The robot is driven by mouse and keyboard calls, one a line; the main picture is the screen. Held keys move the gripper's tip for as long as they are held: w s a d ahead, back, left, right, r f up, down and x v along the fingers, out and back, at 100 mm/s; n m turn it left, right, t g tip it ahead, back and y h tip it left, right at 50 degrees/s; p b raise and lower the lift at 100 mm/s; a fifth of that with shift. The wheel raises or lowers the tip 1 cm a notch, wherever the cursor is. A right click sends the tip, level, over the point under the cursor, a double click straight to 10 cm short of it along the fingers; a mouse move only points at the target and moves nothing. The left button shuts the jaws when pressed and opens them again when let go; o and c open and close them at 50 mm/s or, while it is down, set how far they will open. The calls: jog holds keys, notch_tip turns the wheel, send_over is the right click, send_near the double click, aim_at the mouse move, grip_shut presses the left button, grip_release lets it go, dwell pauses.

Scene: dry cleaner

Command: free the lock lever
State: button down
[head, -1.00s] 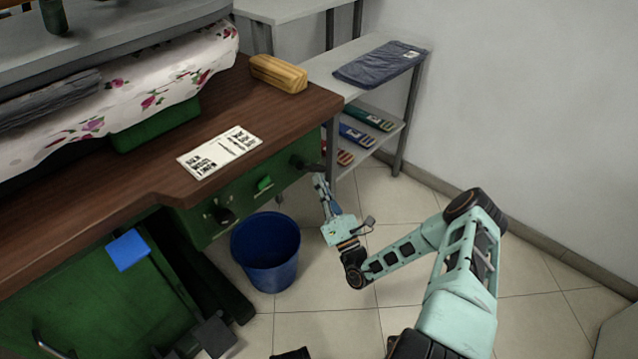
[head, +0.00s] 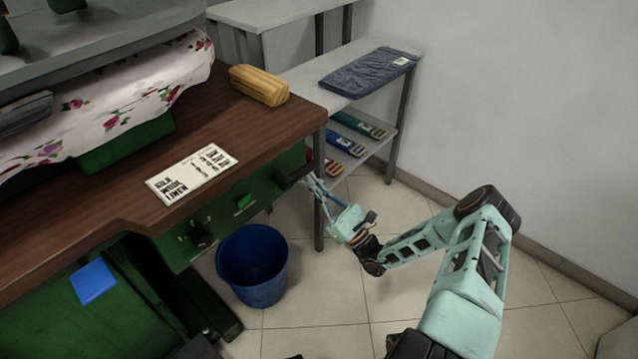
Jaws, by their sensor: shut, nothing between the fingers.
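None is labelled as the lock lever; the right one looks most like a lever. My gripper (head: 308,181) is shut and empty, pointing up and left at the right end of the panel. Its fingertips are at or very near the right lever; I cannot tell whether they touch it.
A blue bin (head: 252,265) stands on the floor below the panel. Floor to the right is clear.

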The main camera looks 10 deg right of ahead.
aim_at(314, 167)
jog(key=r+n+g+y, duration=0.1)
jog(key=n, duration=0.1)
jog(key=n+g+y, duration=0.1)
jog(key=n, duration=0.1)
jog(key=r+n+g+y, duration=0.1)
jog(key=n+g, duration=0.1)
jog(key=shift+w+d+r+n, duration=0.2)
jog(key=shift+d+r+n, duration=0.1)
jog(key=shift+d+n, duration=0.1)
jog(key=shift+a+r+n+g+y+p, duration=0.1)
jog(key=shift+r+n+g+y+p, duration=0.15)
jog(key=shift+r+n+g, duration=0.6)
jog(key=shift+a+n+g+y+p, duration=0.1)
jog(key=shift+n+g+y+p, duration=0.35)
jog(key=shift+n, duration=0.9)
jog(key=shift+r+n+g+y+p, duration=0.1)
jog(key=shift+r+n+g, duration=0.35)
jog(key=shift+n+g, duration=0.5)
jog(key=shift+n, duration=0.25)
